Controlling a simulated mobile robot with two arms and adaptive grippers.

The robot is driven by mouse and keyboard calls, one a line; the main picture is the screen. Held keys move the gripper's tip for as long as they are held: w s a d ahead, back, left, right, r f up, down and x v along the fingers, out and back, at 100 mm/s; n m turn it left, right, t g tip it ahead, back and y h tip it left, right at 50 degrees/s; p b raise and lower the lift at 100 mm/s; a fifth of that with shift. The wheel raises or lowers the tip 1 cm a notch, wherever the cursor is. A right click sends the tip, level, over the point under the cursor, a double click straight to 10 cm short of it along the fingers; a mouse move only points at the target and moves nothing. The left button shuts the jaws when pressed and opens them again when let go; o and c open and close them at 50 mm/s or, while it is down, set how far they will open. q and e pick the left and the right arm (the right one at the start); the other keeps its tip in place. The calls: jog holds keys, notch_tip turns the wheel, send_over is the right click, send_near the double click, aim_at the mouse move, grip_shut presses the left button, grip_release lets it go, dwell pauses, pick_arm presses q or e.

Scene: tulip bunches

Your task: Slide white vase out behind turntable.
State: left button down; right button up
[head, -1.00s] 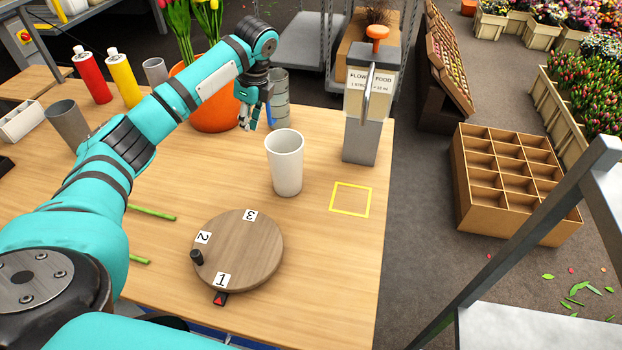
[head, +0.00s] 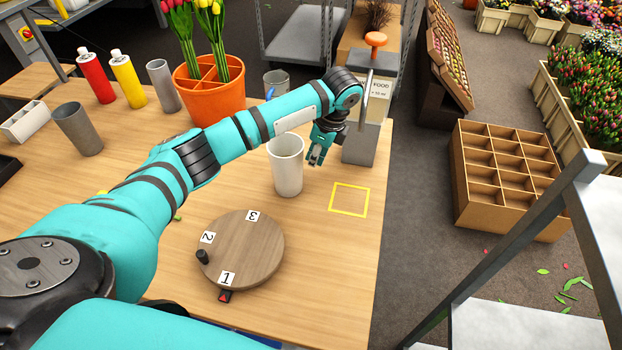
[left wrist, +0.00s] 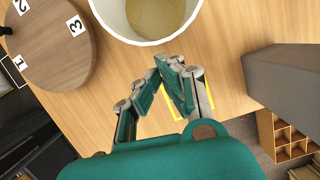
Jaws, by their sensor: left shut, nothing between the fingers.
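The white vase (head: 287,166) stands upright on the wooden table behind the turntable (head: 241,250). The turntable is a round wooden disc with labels 1, 2 and 3 and a dark knob. My left gripper (head: 316,160) is shut and empty, just right of the vase near its rim height. In the left wrist view the fingertips (left wrist: 166,62) are below the vase's open rim (left wrist: 146,40); I cannot tell whether they touch it. The turntable (left wrist: 50,45) shows at the upper left there. My right gripper is not in view.
A yellow square outline (head: 349,199) lies on the table right of the vase. The flower food dispenser (head: 366,140) stands behind it. An orange pot of tulips (head: 208,100) and a grey cup (head: 77,130) stand farther left. The table's right edge is close to the square.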

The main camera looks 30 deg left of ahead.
aim_at(287, 175)
pick_arm(q)
notch_tip(287, 175, down, 10)
jog(key=shift+r+p, duration=0.15)
jog(key=shift+p, duration=0.35)
jog(key=shift+a+p, duration=0.3)
jog(key=shift+s+a, duration=0.1)
jog(key=shift+a, duration=0.15)
jog(key=shift+a, duration=0.25)
jog(key=a, duration=0.2)
jog(key=a+p, duration=0.1)
jog(key=a, duration=0.1)
jog(key=s+a+p, duration=0.1)
jog(key=a, duration=0.1)
jog(key=shift+a, duration=0.55)
